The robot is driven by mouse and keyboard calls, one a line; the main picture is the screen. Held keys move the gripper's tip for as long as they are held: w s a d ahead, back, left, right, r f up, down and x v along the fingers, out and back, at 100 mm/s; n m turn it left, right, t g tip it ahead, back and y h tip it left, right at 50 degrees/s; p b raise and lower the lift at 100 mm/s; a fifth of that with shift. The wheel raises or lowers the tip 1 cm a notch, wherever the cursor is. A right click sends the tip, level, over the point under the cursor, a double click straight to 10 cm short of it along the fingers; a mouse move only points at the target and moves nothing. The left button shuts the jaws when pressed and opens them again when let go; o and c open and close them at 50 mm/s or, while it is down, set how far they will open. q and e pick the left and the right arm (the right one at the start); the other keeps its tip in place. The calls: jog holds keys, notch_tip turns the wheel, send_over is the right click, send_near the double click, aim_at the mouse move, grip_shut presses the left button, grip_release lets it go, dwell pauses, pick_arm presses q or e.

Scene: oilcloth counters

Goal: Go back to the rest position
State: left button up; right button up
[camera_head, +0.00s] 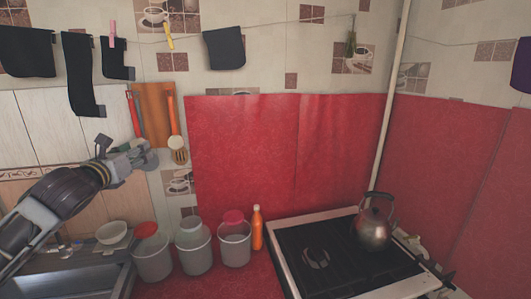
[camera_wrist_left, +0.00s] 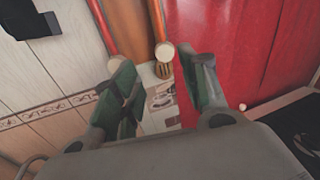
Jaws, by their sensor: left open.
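My left gripper (camera_head: 140,157) is raised at the left of the head view, in front of the tiled wall and the hanging utensils. In the left wrist view its two green-padded fingers (camera_wrist_left: 160,92) stand apart with nothing between them. The wall and the red oilcloth show beyond the fingers. My right gripper is in neither view.
Several pots or buckets (camera_head: 196,250) stand on the red counter beside an orange bottle (camera_head: 257,228). A kettle (camera_head: 374,226) sits on the stove (camera_head: 330,255) at the right. A sink (camera_head: 75,280) is at lower left. Dark cloths (camera_head: 226,48) hang above.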

pick_arm(q)
jog(key=s+d+f+n+g, duration=0.25)
jog(key=f+n, duration=0.25)
jog(key=f, duration=0.5)
jog(key=s+d+f+n+g, duration=0.25)
jog(key=f+n, duration=0.35)
jog(key=f, duration=0.4)
jog(key=s+d+f+n+g, duration=0.25)
jog(key=s+f+n, duration=0.2)
jog(key=f, duration=0.55)
jog(key=s+d+f+n+g, duration=0.3)
jog(key=s+f+n, duration=0.6)
jog(key=s, duration=0.2)
jog(key=s+d+f+n+g, duration=0.3)
jog(key=s+f+n+g, duration=0.1)
jog(key=s+f+n, duration=0.5)
jog(key=s+f+g, duration=0.1)
jog(key=s+f, duration=0.1)
jog(key=f, duration=1.4)
jog(key=s+f, duration=0.3)
jog(key=f, duration=1.4)
jog(key=s+a+f, duration=0.2)
jog(key=s+f, duration=0.7)
jog(key=s, duration=0.2)
jog(key=s+a+f+g, duration=0.1)
jog(key=s+f, duration=0.9)
jog(key=s, duration=0.1)
jog(key=shift+a+f+m, duration=0.25)
jog(key=shift+a+m, duration=0.1)
jog(key=shift+m, duration=0.1)
